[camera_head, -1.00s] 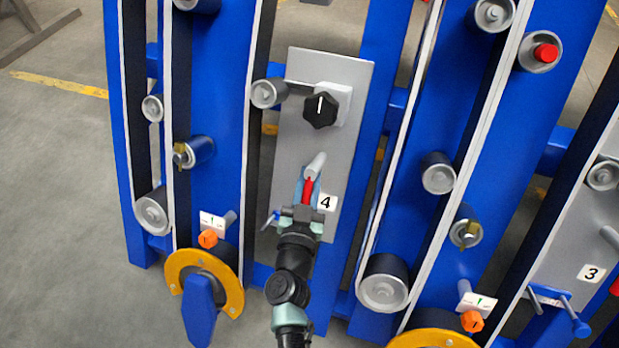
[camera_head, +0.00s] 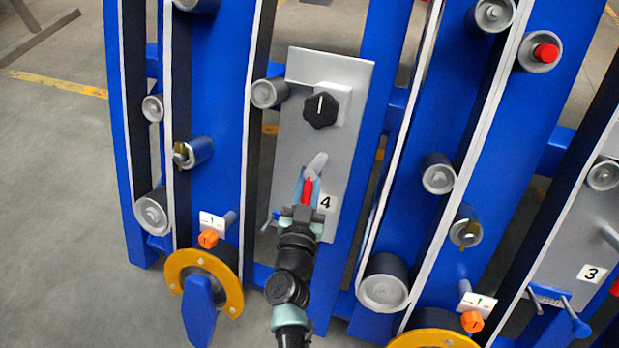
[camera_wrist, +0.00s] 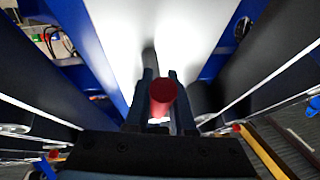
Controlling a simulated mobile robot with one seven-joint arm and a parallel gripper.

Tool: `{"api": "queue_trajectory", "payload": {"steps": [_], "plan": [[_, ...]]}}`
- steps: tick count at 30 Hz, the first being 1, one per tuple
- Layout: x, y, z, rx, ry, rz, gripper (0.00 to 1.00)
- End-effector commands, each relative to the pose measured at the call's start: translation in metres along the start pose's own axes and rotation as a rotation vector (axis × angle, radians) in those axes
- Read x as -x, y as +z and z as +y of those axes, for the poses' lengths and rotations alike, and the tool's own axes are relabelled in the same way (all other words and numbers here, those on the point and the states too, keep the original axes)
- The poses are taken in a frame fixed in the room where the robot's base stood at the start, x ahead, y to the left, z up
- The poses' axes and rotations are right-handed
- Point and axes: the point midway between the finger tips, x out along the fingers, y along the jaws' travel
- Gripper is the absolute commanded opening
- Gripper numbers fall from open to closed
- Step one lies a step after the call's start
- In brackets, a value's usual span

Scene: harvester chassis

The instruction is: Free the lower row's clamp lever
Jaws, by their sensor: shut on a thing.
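The clamp lever with a red grip (camera_head: 308,189) is on the grey panel marked 4 (camera_head: 329,80), low down and left of the number label. In the wrist view, the rounded red end of the lever (camera_wrist: 162,92) shows between the two dark fingers. My gripper (camera_head: 304,203) is shut on the red grip, reaching up to it from below. A grey cylindrical post (camera_head: 316,164) sticks out just above the grip. The gripper hides the lever's lower part and much of the blue clamp bracket around it.
A black knob (camera_head: 320,110) sits higher on the same panel. Blue frame beams with belts and rollers stand close on both sides. A yellow ring with a blue handle (camera_head: 198,310) and an orange knob (camera_head: 208,239) are at lower left. Another panel, marked 3 (camera_head: 590,274), is at right.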

Motion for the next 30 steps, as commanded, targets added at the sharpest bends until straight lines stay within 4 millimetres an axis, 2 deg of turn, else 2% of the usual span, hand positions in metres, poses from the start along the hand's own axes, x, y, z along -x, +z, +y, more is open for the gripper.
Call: {"api": "queue_trajectory", "payload": {"steps": [19, 30], "plan": [[0.0005, -0.0006, 0.0003, 0.025, -0.016, -0.004, 0.0], [0.0011, 0.0013, 0.0072, 0.225, -0.129, -0.045, 0.0]]}}
